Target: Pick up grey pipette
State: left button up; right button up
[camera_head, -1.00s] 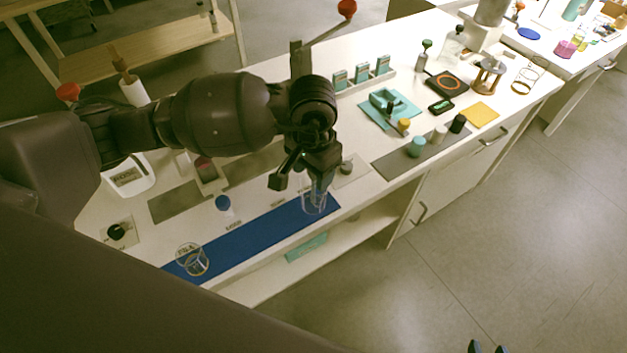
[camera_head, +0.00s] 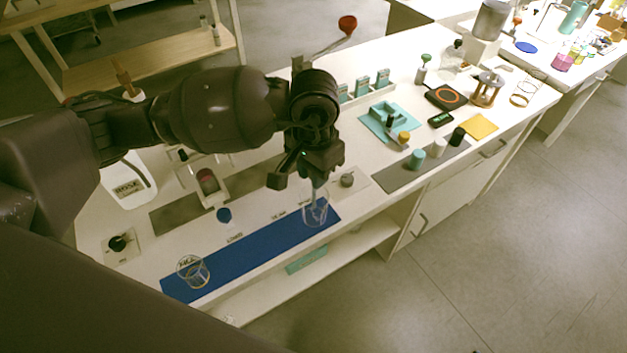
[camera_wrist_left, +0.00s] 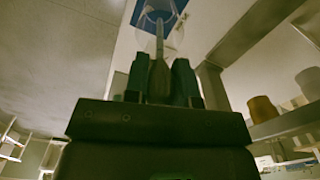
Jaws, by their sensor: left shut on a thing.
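The grey pipette (camera_wrist_left: 159,72) is clamped upright between the two dark teal fingers of my left gripper (camera_wrist_left: 160,82), with its thin tip pointing away from the palm. In the head view my left gripper (camera_head: 313,178) is over a clear glass beaker (camera_head: 315,213) at the right end of the blue mat (camera_head: 250,245). The pipette's lower end (camera_head: 314,194) shows below the gripper, at the beaker's mouth; how deep it reaches is unclear. The gripper hides the upper part in the head view. My right gripper is not clearly visible.
A second glass beaker (camera_head: 193,271) stands at the mat's left end. Coloured bottles stand on a grey strip (camera_head: 395,178) to the right. The floor in front is clear.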

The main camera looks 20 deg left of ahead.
pick_arm(q)
notch_tip(320, 180, up, 16)
jog(key=shift+r+p, duration=0.25)
jog(key=shift+p, duration=0.2)
jog(key=shift+f, duration=0.1)
